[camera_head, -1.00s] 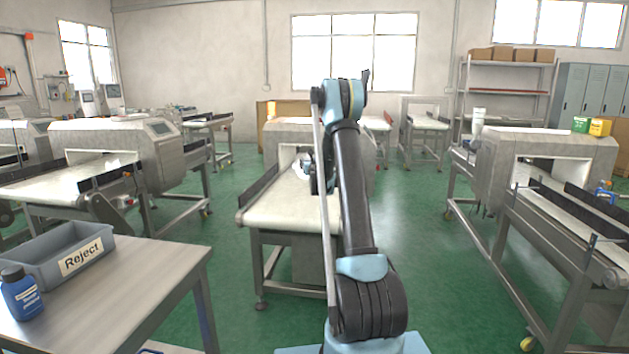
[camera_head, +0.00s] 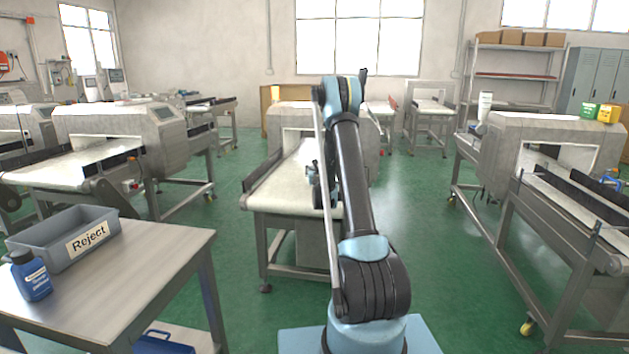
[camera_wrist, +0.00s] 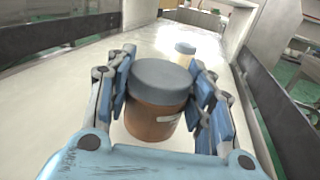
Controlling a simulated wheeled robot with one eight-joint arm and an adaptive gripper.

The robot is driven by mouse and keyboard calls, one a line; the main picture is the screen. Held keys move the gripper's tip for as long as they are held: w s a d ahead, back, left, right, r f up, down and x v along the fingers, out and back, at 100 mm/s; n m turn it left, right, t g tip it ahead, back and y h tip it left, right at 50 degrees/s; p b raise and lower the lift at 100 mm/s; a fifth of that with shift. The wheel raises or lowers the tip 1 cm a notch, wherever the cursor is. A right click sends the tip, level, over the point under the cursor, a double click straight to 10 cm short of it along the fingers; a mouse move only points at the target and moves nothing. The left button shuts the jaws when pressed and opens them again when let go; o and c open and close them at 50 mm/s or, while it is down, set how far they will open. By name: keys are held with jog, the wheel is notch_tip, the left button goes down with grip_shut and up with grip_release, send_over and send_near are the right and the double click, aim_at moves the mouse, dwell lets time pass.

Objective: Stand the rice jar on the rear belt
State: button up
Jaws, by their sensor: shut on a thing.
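In the wrist view my gripper (camera_wrist: 160,108) is shut on a jar (camera_wrist: 153,122) with a grey lid and a brown body. The jar is upright between the fingers, above or on the pale belt (camera_wrist: 75,82); I cannot tell whether it touches. Its label is mostly turned away and cannot be read. A smaller-looking jar (camera_wrist: 185,48) with a pale lid stands farther along the belt. In the head view my gripper (camera_head: 315,188) is over the middle belt (camera_head: 280,202), largely behind my arm, and the held jar cannot be made out.
Dark side rails (camera_wrist: 40,45) flank the belt. A metal detector housing (camera_head: 290,112) arches over its far part. At left, a steel table (camera_head: 150,265) holds a grey Reject bin (camera_head: 45,252) and a blue bottle (camera_head: 30,278). Another detector line (camera_head: 550,140) stands at right.

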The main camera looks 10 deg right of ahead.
notch_tip(320, 180, down, 4)
jog(key=shift+r, duration=0.2)
jog(key=o, duration=1.1)
jog(key=shift+o, duration=0.2)
